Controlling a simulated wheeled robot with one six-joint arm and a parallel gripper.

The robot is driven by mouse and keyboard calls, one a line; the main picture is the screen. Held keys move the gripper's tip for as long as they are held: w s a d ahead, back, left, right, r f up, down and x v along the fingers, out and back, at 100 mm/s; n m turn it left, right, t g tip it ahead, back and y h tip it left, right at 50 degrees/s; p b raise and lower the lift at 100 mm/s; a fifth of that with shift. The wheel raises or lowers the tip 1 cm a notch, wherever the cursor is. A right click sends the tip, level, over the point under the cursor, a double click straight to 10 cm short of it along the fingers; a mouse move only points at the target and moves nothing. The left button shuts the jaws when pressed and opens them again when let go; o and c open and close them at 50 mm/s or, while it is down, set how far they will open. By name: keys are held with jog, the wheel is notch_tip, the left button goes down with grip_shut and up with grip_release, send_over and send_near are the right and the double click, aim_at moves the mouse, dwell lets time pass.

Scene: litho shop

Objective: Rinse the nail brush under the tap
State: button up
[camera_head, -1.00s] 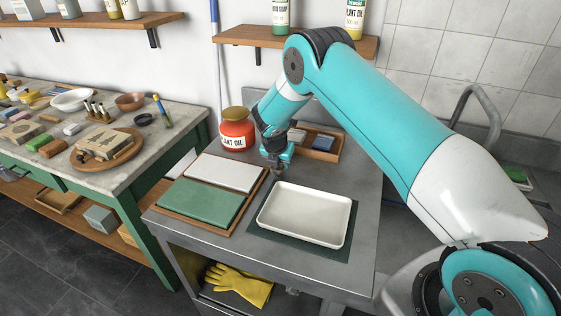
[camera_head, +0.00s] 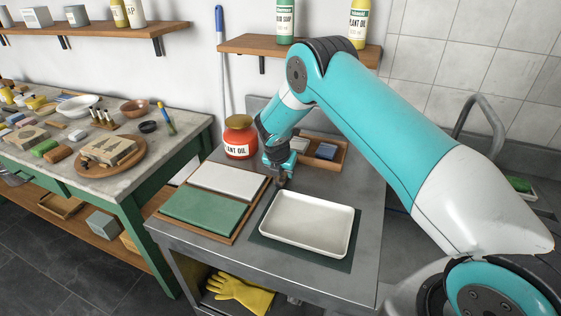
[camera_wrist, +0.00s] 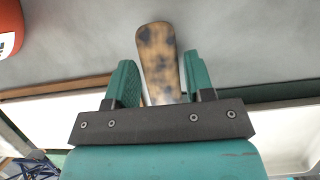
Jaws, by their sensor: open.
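In the head view the tap (camera_head: 484,98) is a curved grey pipe at the right, behind my arm. I cannot pick out the nail brush with certainty. My gripper (camera_head: 281,180) is low over the grey steel table, just behind the white tray's left corner. In the wrist view my gripper (camera_wrist: 160,78) is open, with its green fingers on either side of a mottled brown, rounded handle-like piece (camera_wrist: 159,55). Gaps show beside this piece, and its lower end is hidden behind the gripper's dark bar. The sink is mostly hidden by my arm.
The white tray (camera_head: 307,222) lies on a dark mat. Left of it are green (camera_head: 203,212) and white (camera_head: 228,178) slabs in wooden frames. A red plant-oil jar (camera_head: 239,138) and wooden box (camera_head: 337,158) stand behind. A green-topped item (camera_head: 519,185) lies at far right.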

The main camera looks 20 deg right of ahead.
jog(key=s+a+r+m+y+b, duration=0.1)
jog(key=s+a+r+m, duration=0.25)
jog(key=s+r, duration=0.3)
jog(key=s+a+r+m+y, duration=0.25)
jog(key=s+a+r, duration=0.2)
jog(key=r, duration=0.35)
jog(key=s+a+r+m+y+b, duration=0.1)
jog(key=s+a+r+m, duration=0.2)
jog(key=s+r, duration=0.4)
jog(key=s+a+r+m+g+y, duration=0.1)
jog(key=s+r+m, duration=0.1)
jog(key=s, duration=0.5)
jog(key=s+a+r+m+g+y, duration=0.1)
jog(key=s+a+r+m, duration=0.1)
jog(key=s+m, duration=0.3)
jog(key=s+a+r+m+g+y, duration=0.1)
jog(key=s+r+m, duration=0.2)
jog(key=s, duration=0.8)
jog(key=shift+a+m, duration=0.4)
jog(key=shift+m, duration=0.1)
